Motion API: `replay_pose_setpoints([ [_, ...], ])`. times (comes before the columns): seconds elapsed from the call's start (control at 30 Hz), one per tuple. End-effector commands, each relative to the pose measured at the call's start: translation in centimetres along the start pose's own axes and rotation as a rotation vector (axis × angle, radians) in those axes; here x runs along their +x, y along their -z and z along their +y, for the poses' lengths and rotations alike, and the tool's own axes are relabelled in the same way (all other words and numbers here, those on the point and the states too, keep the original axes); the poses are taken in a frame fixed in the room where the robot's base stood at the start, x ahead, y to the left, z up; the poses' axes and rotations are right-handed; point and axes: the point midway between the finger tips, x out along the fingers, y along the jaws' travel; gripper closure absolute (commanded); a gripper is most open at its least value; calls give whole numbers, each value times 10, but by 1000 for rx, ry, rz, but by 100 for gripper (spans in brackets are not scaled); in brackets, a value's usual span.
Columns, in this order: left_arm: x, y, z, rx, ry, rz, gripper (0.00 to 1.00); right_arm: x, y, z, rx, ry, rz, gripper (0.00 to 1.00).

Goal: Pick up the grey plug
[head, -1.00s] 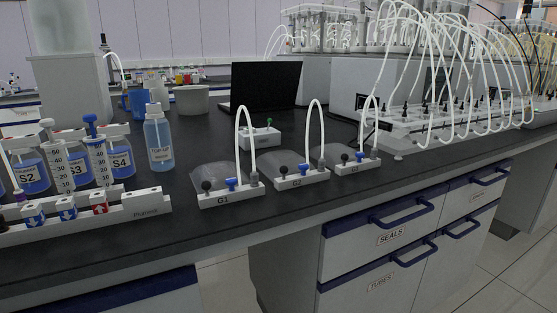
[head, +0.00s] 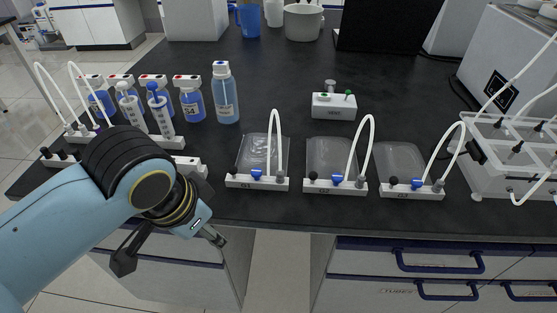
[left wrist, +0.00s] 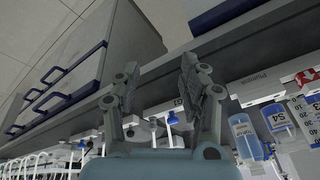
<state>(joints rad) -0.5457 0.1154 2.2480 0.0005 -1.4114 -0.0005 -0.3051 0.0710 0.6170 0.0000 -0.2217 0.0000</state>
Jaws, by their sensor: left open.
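A small grey plug-like piece (head: 329,86) stands at the white block labelled like "VENT" (head: 334,108), beside a small green knob. Grey fittings (head: 279,180) also sit at the tube ends on the white bases G1 (head: 243,182), G2 (head: 325,187) and G3; I cannot tell for certain which piece is the grey plug. My left gripper (head: 168,247) is open and empty in front of the bench's front edge, left of and nearer than G1. In the left wrist view the open fingers (left wrist: 158,88) show bench edge and drawers behind them.
Left on the bench stand blue bottles (head: 192,103), syringes (head: 160,112) and a tall wash bottle (head: 226,96). A white tubed rack (head: 480,165) stands at the right. Clear pouches (head: 331,155) lie behind the bases. The black bench top (head: 270,65) is free behind the bottles.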

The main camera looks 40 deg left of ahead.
Motion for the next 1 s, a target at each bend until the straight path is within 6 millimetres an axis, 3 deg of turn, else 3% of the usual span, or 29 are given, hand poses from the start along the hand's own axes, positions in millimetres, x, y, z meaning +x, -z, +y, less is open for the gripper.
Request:
replay_pose_setpoints([
  [0.03, -24, 7, -1, 4, -1, 11, 57, -10, 1, 0, 0, 0, 0, 60],
  [0.13, -67, 21, -2, 32, -14, 30, 57, -25, 3, 2, 0, -1, 1, 60],
  [0.2, -82, 42, -1, 118, -54, 46, 57, -32, 6, 4, -1, -2, 5, 60],
  [0.5, -53, 110, -8, 424, -207, 81, 57, -28, 9, 12, -4, -11, 11, 60],
  [0.7, -51, 156, -26, 572, -284, 119, 57, -28, 11, 12, -4, -11, 13, 60],
  [0.83, -48, 173, -32, 619, -316, 137, 57, -28, 11, 11, -4, -11, 13, 60],
  [1.0, -21, 174, -22, 626, -326, 139, 57, -27, 11, 10, -3, -9, 13, 60],
])
